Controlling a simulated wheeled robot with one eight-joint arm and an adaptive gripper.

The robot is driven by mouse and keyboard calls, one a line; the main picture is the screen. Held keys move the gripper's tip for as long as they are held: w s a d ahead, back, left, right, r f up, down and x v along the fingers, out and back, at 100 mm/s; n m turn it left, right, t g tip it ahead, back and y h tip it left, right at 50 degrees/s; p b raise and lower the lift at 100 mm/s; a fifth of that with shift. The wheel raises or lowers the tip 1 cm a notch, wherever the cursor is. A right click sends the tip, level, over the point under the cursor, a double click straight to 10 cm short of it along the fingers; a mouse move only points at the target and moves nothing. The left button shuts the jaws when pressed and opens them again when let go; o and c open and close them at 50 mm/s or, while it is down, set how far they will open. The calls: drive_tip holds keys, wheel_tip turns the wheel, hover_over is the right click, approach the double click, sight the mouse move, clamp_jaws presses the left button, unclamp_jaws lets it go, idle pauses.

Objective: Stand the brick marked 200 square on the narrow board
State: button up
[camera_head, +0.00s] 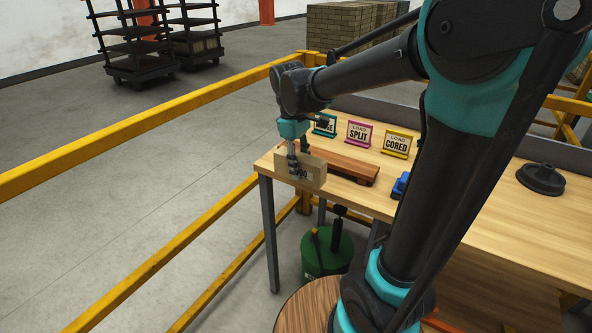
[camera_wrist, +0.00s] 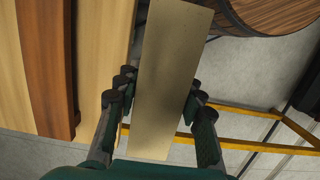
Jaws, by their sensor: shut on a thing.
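My gripper (camera_head: 293,162) is shut on a pale tan brick (camera_head: 314,174) at the near left edge of the table. The brick carries dark figures, partly hidden by my fingers, so I cannot read the full number. In the wrist view my gripper (camera_wrist: 158,92) has its fingers on both long sides of the brick (camera_wrist: 165,55). The narrow board (camera_head: 352,165) is reddish brown and lies on the table just behind and right of the brick. In the wrist view the board (camera_wrist: 43,65) is at the left, apart from the brick, with a strip of pale tabletop between.
Behind the board stand a teal sign (camera_head: 325,125), a magenta SPLIT sign (camera_head: 359,135) and a yellow CORED sign (camera_head: 397,145). A blue object (camera_head: 400,185) sits right of the board, partly behind my arm. A green drum (camera_head: 325,258) stands below the table; yellow rails (camera_head: 150,118) run along the left.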

drive_tip(key=shift+w+d+f, duration=0.1)
drive_tip(key=shift+w+d, duration=1.6)
drive_tip(key=shift+w, duration=0.65)
drive_tip(key=shift+w+d+f, duration=0.1)
drive_tip(key=shift+w+d, duration=1.65)
drive_tip(key=shift+w, duration=0.65)
drive_tip(key=shift+w+d, duration=1.7)
drive_tip(key=shift+w, duration=0.65)
drive_tip(key=shift+f, duration=0.75)
drive_tip(key=o, duration=1.1)
drive_tip(key=shift+o, duration=0.2)
